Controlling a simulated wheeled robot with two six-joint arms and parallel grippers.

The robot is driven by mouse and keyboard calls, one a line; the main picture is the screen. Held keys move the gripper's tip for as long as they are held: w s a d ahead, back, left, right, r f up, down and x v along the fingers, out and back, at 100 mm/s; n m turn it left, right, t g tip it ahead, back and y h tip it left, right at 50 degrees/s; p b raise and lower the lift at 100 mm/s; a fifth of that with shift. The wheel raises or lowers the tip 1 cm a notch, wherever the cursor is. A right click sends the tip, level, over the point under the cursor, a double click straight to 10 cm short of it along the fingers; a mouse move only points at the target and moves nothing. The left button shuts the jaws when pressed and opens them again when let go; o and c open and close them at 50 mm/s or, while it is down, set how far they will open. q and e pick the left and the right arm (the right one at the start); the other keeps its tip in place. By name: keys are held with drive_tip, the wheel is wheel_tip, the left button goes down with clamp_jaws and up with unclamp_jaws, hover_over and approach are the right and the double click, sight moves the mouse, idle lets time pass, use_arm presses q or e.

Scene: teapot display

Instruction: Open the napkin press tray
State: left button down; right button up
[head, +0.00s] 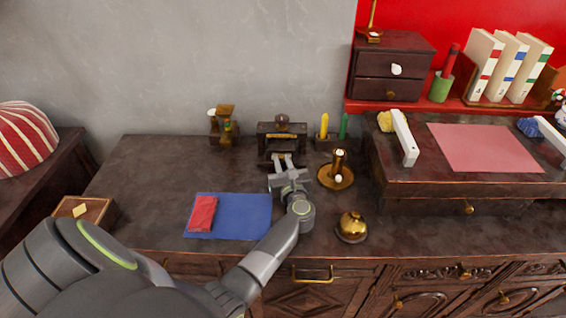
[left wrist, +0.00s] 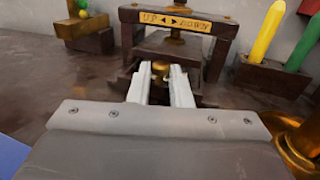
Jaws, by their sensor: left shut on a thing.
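My left gripper (head: 283,161) reaches in at the front of the press. In the left wrist view its two pale fingers (left wrist: 163,78) are shut on a small round brass knob (left wrist: 160,69) at the tray's front. My right gripper is not in view.
A brass candle holder (head: 335,177) stands close to the right of my left gripper, with a brass bell (head: 352,227) nearer the front. A block with yellow and green candles (left wrist: 270,74) is right of the press. A blue mat (head: 245,217) bears a red packet (head: 202,214).

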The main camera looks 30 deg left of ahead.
use_arm(q)
drive_tip(key=s+d, duration=0.2)
drive_tip(key=s, duration=0.1)
drive_tip(key=s+d, duration=0.2)
drive_tip(key=s, duration=0.1)
drive_tip(key=s+d, duration=0.2)
drive_tip(key=s, duration=0.1)
drive_tip(key=shift+s+f, duration=0.15)
drive_tip(key=shift+s, duration=0.15)
drive_tip(key=shift+s+d, duration=0.15)
drive_tip(key=shift+s, duration=0.3)
